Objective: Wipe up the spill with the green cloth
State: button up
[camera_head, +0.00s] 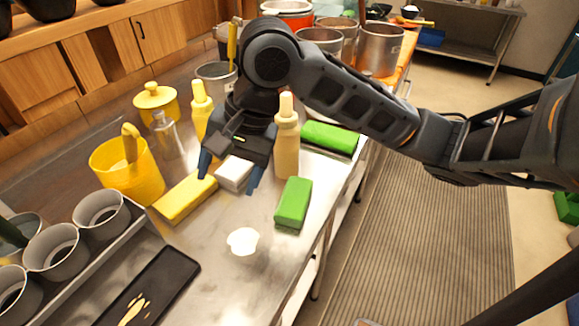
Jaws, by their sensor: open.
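A white spill (243,241) lies on the metal counter (222,278), in front of my gripper. A green block-shaped cloth (293,203) lies to the right of the spill, near the counter's right edge. A second green block-shaped item (330,138) lies farther back along that edge. My gripper (229,180) points down with its blue-tipped fingers spread apart. A white block (234,173) shows between the fingers; I cannot tell whether they touch it. The nearer green cloth is to the right of my gripper, apart from it.
A yellow block (185,198) lies left of my gripper. Yellow (201,108) and tan (287,140) bottles stand close to it. A yellow bucket (127,172), grey cups (101,214) and a black tray (150,290) fill the left. The counter around the spill is clear.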

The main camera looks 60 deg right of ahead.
aim_at(294, 195)
jog(key=s+d+f+g+h, duration=0.1)
jog(key=s+d, duration=0.1)
jog(key=d, duration=0.1)
jog(key=s+d+f+m+g+h, duration=0.1)
jog(key=s+d, duration=0.2)
jog(key=s+d+f+m+g, duration=0.1)
jog(key=s+d, duration=0.1)
jog(key=d, duration=0.1)
jog(key=shift+s+h, duration=0.35)
jog(key=shift+h, duration=0.05)
notch_tip(294, 195, down, 7)
jog(key=b, duration=0.6)
jog(key=shift+a+r, duration=0.1)
jog(key=shift+r, duration=0.05)
jog(key=shift+c, duration=0.3)
jog(key=c, duration=0.7)
jog(key=shift+r+p, duration=2.5)
jog(key=shift+r, duration=0.05)
jog(key=shift+c, duration=0.2)
